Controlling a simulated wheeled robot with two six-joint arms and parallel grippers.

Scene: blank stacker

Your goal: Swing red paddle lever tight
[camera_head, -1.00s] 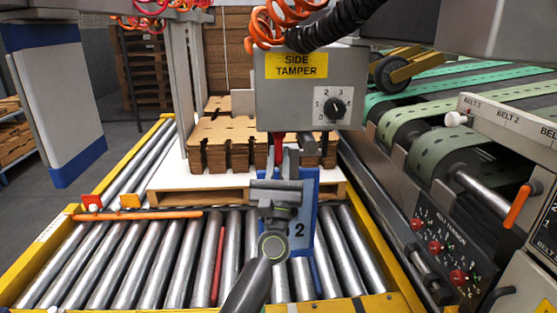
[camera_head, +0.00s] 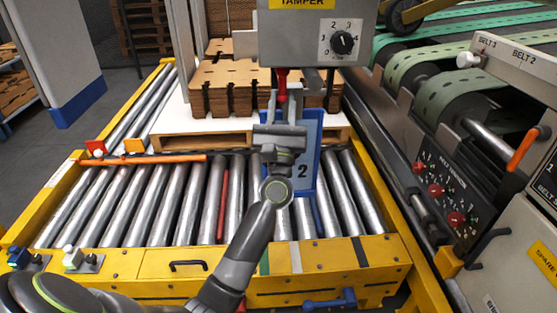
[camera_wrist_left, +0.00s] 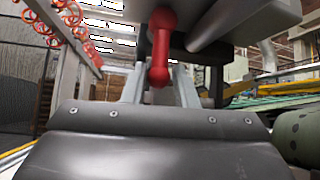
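The red paddle lever (camera_head: 282,85) hangs from the underside of the grey side tamper box (camera_head: 312,38). In the left wrist view its red stem with a rounded end (camera_wrist_left: 160,58) points down in front of the gripper. My left gripper (camera_head: 286,102) is raised from below, just under the box and close to the lever. Its two fingers stand apart in the left wrist view (camera_wrist_left: 160,88), with the lever's lower end showing between them. I cannot tell whether either finger touches it. My right gripper is not in view.
A blue panel marked 2 (camera_head: 308,150) stands right behind my gripper. Stacked cardboard blanks (camera_head: 228,88) lie on a pallet behind the rollers (camera_head: 150,200). A belt tension panel (camera_head: 440,185) with red knobs is at the right. The box carries a numbered dial (camera_head: 341,42).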

